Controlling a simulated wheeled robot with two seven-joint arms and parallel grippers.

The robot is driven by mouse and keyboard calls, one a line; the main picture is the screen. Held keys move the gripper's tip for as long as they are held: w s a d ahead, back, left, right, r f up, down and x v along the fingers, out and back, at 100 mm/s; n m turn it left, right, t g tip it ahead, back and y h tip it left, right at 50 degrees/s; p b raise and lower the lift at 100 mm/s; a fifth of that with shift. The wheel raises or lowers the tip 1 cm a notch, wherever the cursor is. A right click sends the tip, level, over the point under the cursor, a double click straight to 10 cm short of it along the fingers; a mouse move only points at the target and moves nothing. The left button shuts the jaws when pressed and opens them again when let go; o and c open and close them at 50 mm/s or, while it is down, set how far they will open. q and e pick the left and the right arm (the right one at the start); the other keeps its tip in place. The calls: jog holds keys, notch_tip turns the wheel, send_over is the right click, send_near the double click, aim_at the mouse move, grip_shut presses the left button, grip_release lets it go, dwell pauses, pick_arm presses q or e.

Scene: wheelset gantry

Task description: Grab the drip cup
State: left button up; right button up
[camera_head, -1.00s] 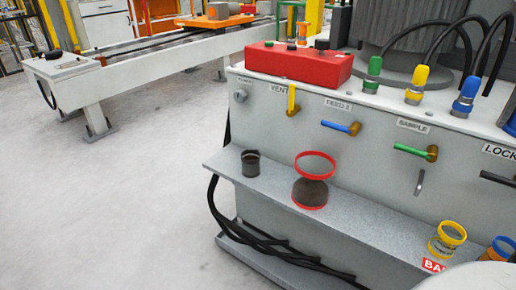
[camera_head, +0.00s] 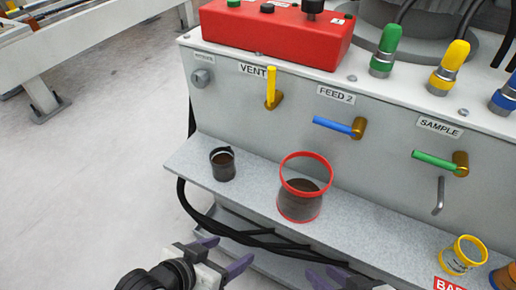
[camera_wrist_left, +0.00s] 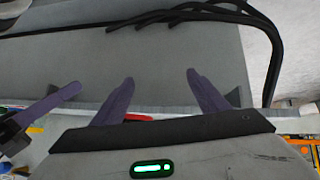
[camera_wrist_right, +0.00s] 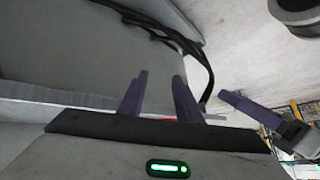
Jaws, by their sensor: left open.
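A small dark cup (camera_head: 222,163) with brown contents stands upright on the grey shelf (camera_head: 262,199), toward its left end; it looks like the drip cup. My left gripper (camera_head: 234,249) is open and empty, low in front of the shelf and apart from the cup. Its spread purple fingers show in the left wrist view (camera_wrist_left: 159,78). My right gripper (camera_head: 327,270) is at the bottom edge of the head view. Its fingers stand apart and empty in the right wrist view (camera_wrist_right: 160,76). Neither wrist view clearly shows the cup on the shelf.
A red-rimmed vessel (camera_head: 300,203) with dark contents stands right of the cup. A yellow-rimmed cup (camera_head: 463,256) is further right. Yellow (camera_head: 272,88), blue (camera_head: 335,125) and green (camera_head: 436,161) valve handles jut out above the shelf. Black cables (camera_head: 262,238) hang below it.

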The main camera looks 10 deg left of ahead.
pick_arm(q)
jog(key=w+a+r+t+p, duration=0.2)
jog(key=w+a+r+p, duration=0.2)
jog(key=w+r, duration=0.15)
jog(key=m+t+h+p, duration=0.2)
jog(key=p, duration=0.2)
send_near(215, 170)
jog(key=x, duration=0.3)
jog(key=b+x, duration=0.2)
jog(key=x, duration=0.2)
jog(key=shift+w+d+f, duration=0.1)
jog(key=shift+w+f, duration=0.05)
jog(key=shift+w, duration=0.05)
jog(key=b+x, duration=0.2)
jog(key=x, duration=0.2)
jog(key=shift+w+d+f, duration=0.1)
jog(key=shift+w+f, duration=0.1)
jog(key=shift+w, duration=0.1)
jog(key=shift+w+d+f, duration=0.15)
jog(key=shift+w+d, duration=0.1)
jog(key=shift+w, duration=0.2)
jog(key=c, duration=1.3)
pick_arm(e)
jog(key=d+r+m+t, duration=0.1)
jog(key=r, duration=0.1)
jog(key=s+d+r+t+h, duration=0.1)
jog(key=d, duration=0.1)
jog(key=shift+s+r+m, duration=0.1)
jog(key=shift+r+m, duration=0.3)
